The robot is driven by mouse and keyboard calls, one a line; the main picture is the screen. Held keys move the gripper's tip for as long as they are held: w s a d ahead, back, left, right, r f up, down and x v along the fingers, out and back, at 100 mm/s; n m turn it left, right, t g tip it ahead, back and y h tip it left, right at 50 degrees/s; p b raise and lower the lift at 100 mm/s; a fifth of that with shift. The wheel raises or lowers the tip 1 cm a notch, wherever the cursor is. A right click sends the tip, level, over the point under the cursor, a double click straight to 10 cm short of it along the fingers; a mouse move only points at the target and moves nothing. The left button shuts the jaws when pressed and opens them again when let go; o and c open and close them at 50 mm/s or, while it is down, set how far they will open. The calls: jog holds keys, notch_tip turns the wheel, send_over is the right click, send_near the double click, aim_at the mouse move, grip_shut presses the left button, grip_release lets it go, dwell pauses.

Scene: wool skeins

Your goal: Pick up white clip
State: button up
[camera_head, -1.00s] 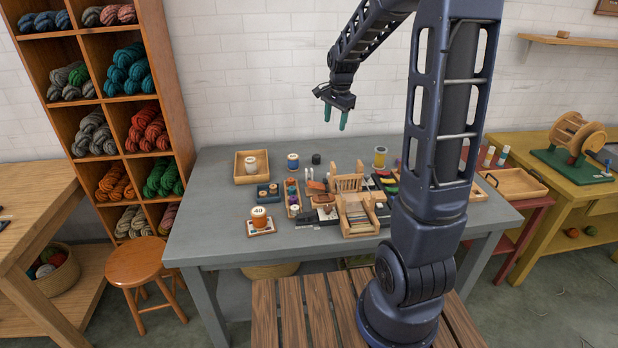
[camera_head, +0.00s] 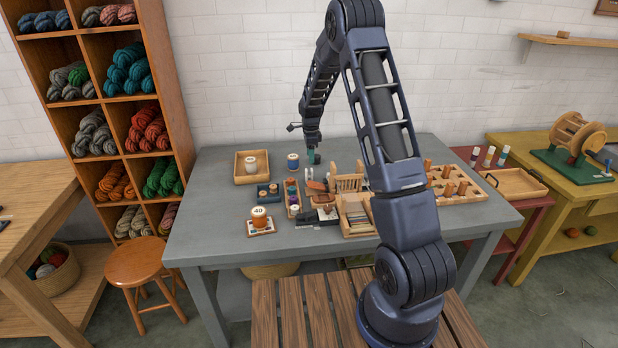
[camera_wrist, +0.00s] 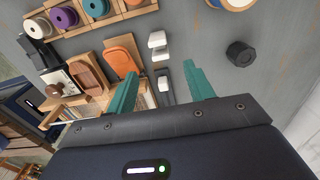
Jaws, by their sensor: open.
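In the wrist view a small white clip (camera_wrist: 158,46) lies on the grey table, ahead of and between my fingertips. A second white piece (camera_wrist: 163,84) lies nearer my palm, also between the fingers, on what looks like a dark strip. My gripper (camera_wrist: 160,72) is open and empty, with its teal fingers spread on both sides of these pieces. I cannot tell its exact height above them. In the head view my gripper (camera_head: 312,155) points down over the back middle of the table.
An orange-topped wooden piece (camera_wrist: 122,58) lies close left of the fingers, with a rack of thread spools (camera_wrist: 62,17) beyond. A black knob-like object (camera_wrist: 240,53) stands to the right. Grey table is bare around it. A wooden tray (camera_head: 238,168) is at the back left.

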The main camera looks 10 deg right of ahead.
send_over(309, 174)
jog(key=f, duration=0.5)
jog(key=shift+w+d+f, duration=0.1)
jog(key=shift+d+f, duration=0.15)
jog(key=shift+d, duration=0.05)
jog(key=shift+a+f, duration=0.15)
jog(key=shift+f, duration=1.25)
jog(key=shift+a+f, duration=0.1)
jog(key=shift+f, duration=1.25)
jog(key=c, duration=1)
jog(key=shift+r, duration=0.1)
jog(key=shift+c, duration=0.2)
